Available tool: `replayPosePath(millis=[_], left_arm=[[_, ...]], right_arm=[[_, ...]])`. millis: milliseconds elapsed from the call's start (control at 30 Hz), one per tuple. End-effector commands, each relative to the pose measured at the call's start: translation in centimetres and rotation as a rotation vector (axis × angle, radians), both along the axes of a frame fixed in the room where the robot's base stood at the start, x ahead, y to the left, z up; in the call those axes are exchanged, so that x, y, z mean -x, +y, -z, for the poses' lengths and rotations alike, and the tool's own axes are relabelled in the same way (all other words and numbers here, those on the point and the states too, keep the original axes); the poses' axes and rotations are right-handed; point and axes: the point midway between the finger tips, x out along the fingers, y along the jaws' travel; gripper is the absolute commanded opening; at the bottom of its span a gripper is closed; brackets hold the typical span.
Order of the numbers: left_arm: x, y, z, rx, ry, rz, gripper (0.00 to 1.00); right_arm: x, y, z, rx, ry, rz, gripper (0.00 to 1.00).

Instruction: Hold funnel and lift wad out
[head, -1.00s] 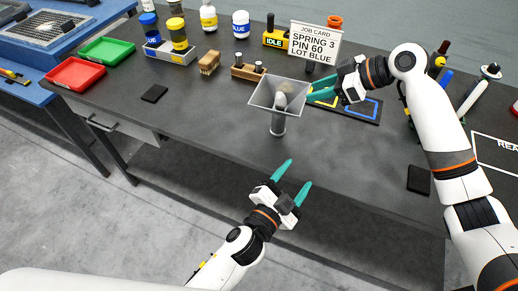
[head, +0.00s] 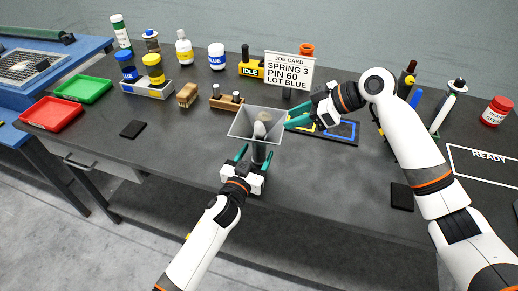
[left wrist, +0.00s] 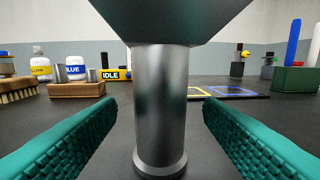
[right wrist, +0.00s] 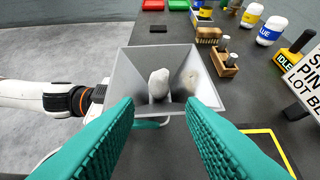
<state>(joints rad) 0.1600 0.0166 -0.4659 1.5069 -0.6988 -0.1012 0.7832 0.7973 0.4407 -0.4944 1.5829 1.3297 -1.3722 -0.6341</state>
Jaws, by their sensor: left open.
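The grey square-mouthed funnel (head: 257,125) stands upright on the dark bench. Its round stem (left wrist: 160,105) fills the middle of the left wrist view. The whitish wad (right wrist: 159,83) sits inside the funnel mouth. My left gripper (head: 254,160) is open, with one teal finger on each side of the stem and visible gaps between fingers and stem. My right gripper (head: 288,122) is at the right side of the funnel; in the right wrist view its fingers (right wrist: 165,115) are apart, pointing toward the funnel and wad, with nothing between them.
The job card (head: 287,70) stands behind the funnel. A wooden block with pegs (head: 228,103) and a brush (head: 188,95) lie to its left. A blue-and-yellow marked mat (head: 340,131) lies right. The bench front left is mostly clear.

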Motion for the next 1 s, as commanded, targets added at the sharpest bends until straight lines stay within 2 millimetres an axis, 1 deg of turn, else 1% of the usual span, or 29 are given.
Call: replayPosePath(millis=[33, 100, 200, 333, 567, 600, 667, 900, 933, 1000], left_arm=[[-0.7, -0.4, -0.1, 0.001, -0.001, 0.0, 0.61], [-1.5, -0.6, -0.1, 0.0, -0.001, 0.0, 0.61], [-2.2, -1.0, 0.0, 0.0, -0.001, 0.0, 0.61], [-2.7, -1.1, 0.0, 0.0, 0.0, 0.0, 0.61], [-2.7, -1.1, 0.0, 0.0, 0.0, 0.0, 0.61], [-2.7, -1.1, 0.0, 0.0, 0.0, 0.0, 0.58], [-2.7, -1.1, 0.0, 0.0, 0.0, 0.0, 0.48], [-2.7, -1.1, 0.0, 0.0, 0.0, 0.001, 0.09], [-2.7, -1.1, 0.0, 0.0, 0.0, 0.001, 0.32], [-2.7, -1.1, 0.0, -0.001, 0.0, 0.001, 0.21]], right_arm=[[0.0, 0.0, 0.0, 0.0, 0.0, 0.0, 0.36], [0.0, 0.0, 0.0, 0.0, 0.0, 0.0, 0.36], [0.0, 0.0, 0.0, 0.0, 0.0, 0.0, 0.36], [0.0, 0.0, 0.0, 0.0, 0.0, 0.0, 0.36], [0.0, 0.0, 0.0, 0.0, 0.0, 0.0, 0.36], [0.0, 0.0, 0.0, 0.0, 0.0, 0.0, 0.36], [0.0, 0.0, 0.0, 0.0, 0.0, 0.0, 0.36], [0.0, 0.0, 0.0, 0.0, 0.0, 0.0, 0.36], [0.0, 0.0, 0.0, 0.0, 0.0, 0.0, 0.36], [0.0, 0.0, 0.0, 0.0, 0.0, 0.0, 0.36]])
